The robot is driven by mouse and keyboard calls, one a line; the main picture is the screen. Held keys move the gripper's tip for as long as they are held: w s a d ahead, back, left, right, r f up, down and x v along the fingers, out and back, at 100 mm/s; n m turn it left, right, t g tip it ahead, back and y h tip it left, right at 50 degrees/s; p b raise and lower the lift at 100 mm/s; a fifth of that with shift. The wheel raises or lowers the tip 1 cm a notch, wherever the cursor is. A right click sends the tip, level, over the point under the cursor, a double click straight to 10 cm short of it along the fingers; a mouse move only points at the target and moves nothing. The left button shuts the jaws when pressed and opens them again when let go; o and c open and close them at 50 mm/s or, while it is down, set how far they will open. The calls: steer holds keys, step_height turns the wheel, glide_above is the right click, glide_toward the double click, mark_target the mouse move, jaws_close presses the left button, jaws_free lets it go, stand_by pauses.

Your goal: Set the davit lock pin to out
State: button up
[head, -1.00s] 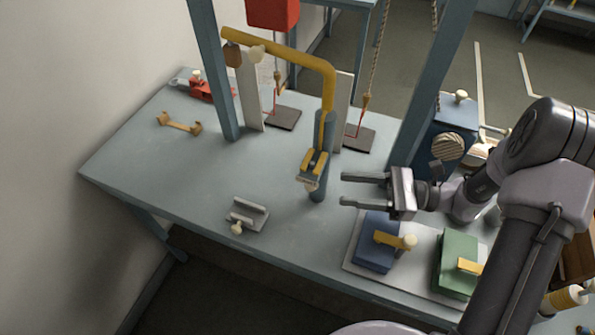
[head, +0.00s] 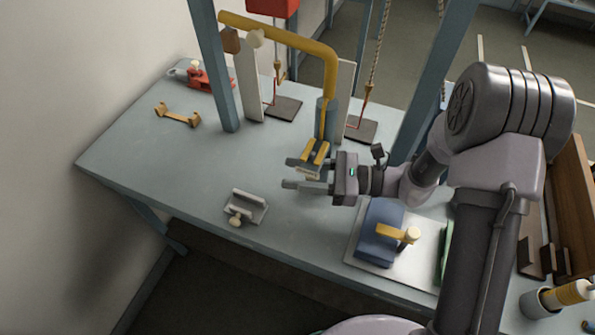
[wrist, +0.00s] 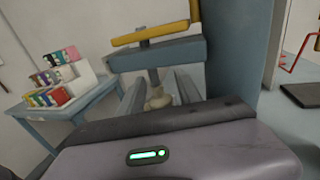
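The davit has a yellow bent arm (head: 290,42) on a blue-grey post (head: 327,115). A bracket with yellow bars (head: 318,152) sticks out from the post towards me. In the wrist view a yellow bar (wrist: 150,32) lies on a blue-grey block (wrist: 155,52). A dark stem runs from this block to a pale knob (wrist: 158,98), which looks like the lock pin's handle. My gripper (head: 296,175) is open, its fingers pointing left just below the bracket. In the wrist view the knob sits between the fingers (wrist: 160,92); I cannot tell whether they touch it.
A grey cradle with a pale knob (head: 246,206) stands on the bench (head: 160,170), left of my gripper. A blue box with a yellow handle (head: 378,232) is at right front. The bench's left front is clear.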

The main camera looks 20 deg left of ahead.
jaws_close()
stand_by(1.2)
